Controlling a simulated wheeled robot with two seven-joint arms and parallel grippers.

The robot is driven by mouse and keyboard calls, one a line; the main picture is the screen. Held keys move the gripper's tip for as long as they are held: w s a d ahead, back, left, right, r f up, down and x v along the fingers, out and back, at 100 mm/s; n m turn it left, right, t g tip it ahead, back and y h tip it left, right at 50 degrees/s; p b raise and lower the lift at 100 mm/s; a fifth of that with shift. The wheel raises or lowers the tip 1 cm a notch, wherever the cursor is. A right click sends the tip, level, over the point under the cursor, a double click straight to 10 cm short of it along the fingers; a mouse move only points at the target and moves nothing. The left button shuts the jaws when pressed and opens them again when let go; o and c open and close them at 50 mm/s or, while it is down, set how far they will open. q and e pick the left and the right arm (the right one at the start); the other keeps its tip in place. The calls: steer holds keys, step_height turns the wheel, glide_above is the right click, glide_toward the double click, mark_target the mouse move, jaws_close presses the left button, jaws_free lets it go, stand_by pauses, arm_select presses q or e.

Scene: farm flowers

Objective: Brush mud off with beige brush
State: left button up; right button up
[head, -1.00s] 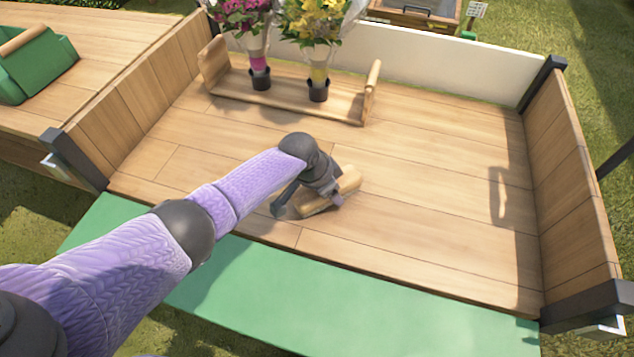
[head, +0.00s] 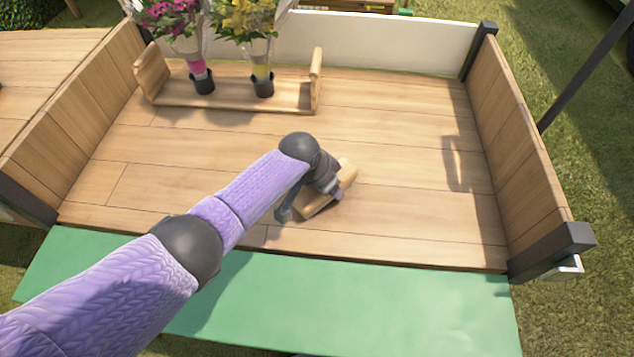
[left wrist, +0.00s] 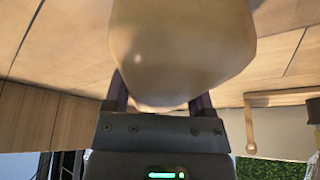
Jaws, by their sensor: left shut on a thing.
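My left gripper (head: 312,203) is shut on the beige brush (head: 341,182), low over the wooden cart bed (head: 400,200). In the left wrist view the brush (left wrist: 183,45) fills the space between the two dark fingers and hides what lies beyond it. In the head view my gripper and arm cover part of the brush. I cannot tell whether its underside touches the boards. I see no clear mud on the visible boards; any under the brush or arm is hidden. My right gripper is not in view.
A wooden carrier (head: 225,95) at the back left holds pink flowers (head: 175,18) and yellow flowers (head: 250,22) in dark pots. Wooden side walls (head: 525,145) and a white back panel (head: 390,42) enclose the bed. A green flap (head: 400,300) lies along the front. The bed's right side is clear.

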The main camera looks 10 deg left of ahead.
arm_select(q)
steer(key=shift+w+a+f+b, duration=0.1)
steer(key=shift+w+f+b, duration=0.3)
steer(key=shift+w+b, duration=0.3)
steer(key=shift+a+r, duration=0.15)
steer(key=shift+r, duration=0.1)
steer(key=shift+s+a+r+p, duration=0.1)
steer(key=shift+a+p, duration=0.55)
steer(key=shift+a, duration=1.4)
steer(key=shift+s+a, duration=0.2)
steer(key=shift+a, duration=1.05)
steer(key=shift+s+a, duration=0.1)
steer(key=shift+a, duration=3.3)
steer(key=shift+s+a, duration=0.15)
steer(key=shift+a, duration=1.45)
step_height(320, 180, up, 6)
steer(key=p, duration=0.4)
steer(key=shift+r, duration=0.1)
steer(key=shift+f, duration=0.2)
step_height(320, 180, up, 3)
steer(key=shift+p, duration=1.1)
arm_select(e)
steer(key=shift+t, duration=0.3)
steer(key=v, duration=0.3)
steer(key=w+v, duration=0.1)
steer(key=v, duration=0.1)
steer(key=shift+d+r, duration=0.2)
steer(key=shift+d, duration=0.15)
